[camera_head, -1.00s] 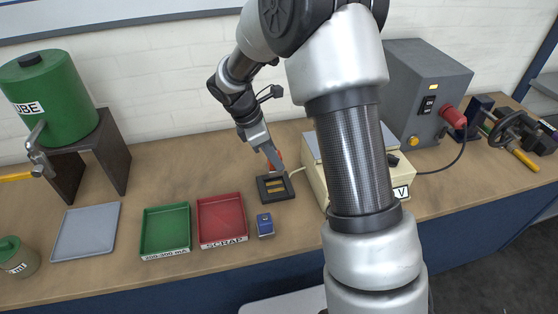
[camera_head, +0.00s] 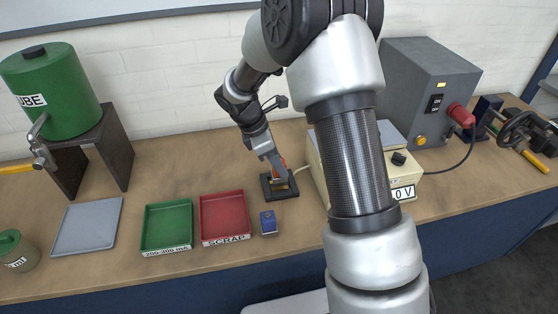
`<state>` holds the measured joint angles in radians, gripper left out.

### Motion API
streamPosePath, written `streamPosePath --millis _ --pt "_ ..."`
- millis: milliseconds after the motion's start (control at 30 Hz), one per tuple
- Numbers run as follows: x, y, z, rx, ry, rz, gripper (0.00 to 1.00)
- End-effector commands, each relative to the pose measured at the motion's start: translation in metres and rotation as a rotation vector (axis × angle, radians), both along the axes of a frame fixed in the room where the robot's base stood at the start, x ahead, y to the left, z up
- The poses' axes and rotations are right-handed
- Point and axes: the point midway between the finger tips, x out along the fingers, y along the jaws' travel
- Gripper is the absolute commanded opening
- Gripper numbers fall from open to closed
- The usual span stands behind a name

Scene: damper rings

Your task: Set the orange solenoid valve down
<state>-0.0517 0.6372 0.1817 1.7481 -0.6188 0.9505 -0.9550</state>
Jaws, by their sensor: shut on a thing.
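The orange solenoid valve (camera_head: 281,168) shows as a small orange-red patch at the tip of my gripper (camera_head: 277,167). My gripper is shut on it, and the fingers hide much of it.
A blue block (camera_head: 268,222) stands in front of the fixture. A red SCRAP tray (camera_head: 224,217), a green tray (camera_head: 167,227) and a grey tray (camera_head: 88,228) lie to the left. A cream meter box (camera_head: 404,176) is close on the right, partly behind my arm.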

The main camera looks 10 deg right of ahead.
Motion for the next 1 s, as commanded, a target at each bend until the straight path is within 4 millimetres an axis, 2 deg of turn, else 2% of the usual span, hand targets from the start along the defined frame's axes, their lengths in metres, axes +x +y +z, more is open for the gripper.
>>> streamPosePath --millis 100,533,1000 --pt "0.000 0.000 -0.008 0.000 -0.001 0.000 0.00" --pt "0.000 0.000 -0.010 0.000 -0.001 -0.001 0.00" --pt "0.000 0.000 -0.024 -0.001 -0.001 -0.001 0.00"
